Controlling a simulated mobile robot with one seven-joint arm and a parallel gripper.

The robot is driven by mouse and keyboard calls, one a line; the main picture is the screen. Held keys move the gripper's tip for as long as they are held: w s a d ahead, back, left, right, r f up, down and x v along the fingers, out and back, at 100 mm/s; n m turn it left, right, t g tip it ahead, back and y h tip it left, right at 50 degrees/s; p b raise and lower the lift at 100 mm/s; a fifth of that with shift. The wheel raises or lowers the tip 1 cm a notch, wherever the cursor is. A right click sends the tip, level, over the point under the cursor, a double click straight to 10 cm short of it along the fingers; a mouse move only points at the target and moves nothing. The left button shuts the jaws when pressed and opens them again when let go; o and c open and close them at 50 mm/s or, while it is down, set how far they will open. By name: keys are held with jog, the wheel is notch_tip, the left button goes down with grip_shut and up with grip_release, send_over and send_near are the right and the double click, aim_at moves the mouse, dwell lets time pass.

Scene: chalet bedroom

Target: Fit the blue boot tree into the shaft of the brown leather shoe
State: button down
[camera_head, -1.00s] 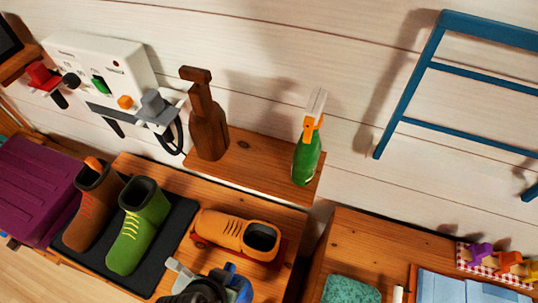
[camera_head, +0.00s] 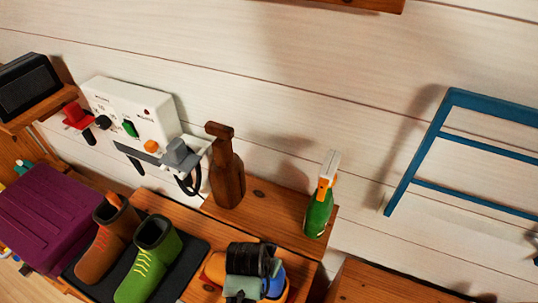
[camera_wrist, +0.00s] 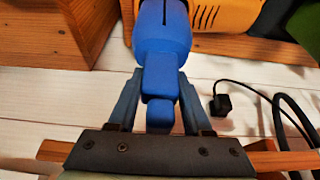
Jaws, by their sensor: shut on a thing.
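My gripper (camera_wrist: 157,100) is shut on the blue boot tree (camera_wrist: 162,40), which points away from the wrist.
A green boot (camera_head: 147,260) stands beside the brown boot on the mat (camera_head: 195,248). A wooden shelf (camera_head: 270,212) behind bears a brown bottle (camera_head: 226,178) and a green spray bottle (camera_head: 318,210). A purple box (camera_head: 45,215) is at left. A cable (camera_wrist: 275,105) shows in the wrist view.

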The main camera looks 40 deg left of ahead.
jog(key=shift+w+f, duration=0.1)
jog(key=shift+w, duration=0.15)
notch_tip(320, 180, down, 7)
dwell(0.4)
jog(key=shift+c, duration=1.6)
grip_release()
jog(key=shift+s, duration=0.1)
jog(key=v, duration=1.2)
jog(key=shift+p, duration=0.45)
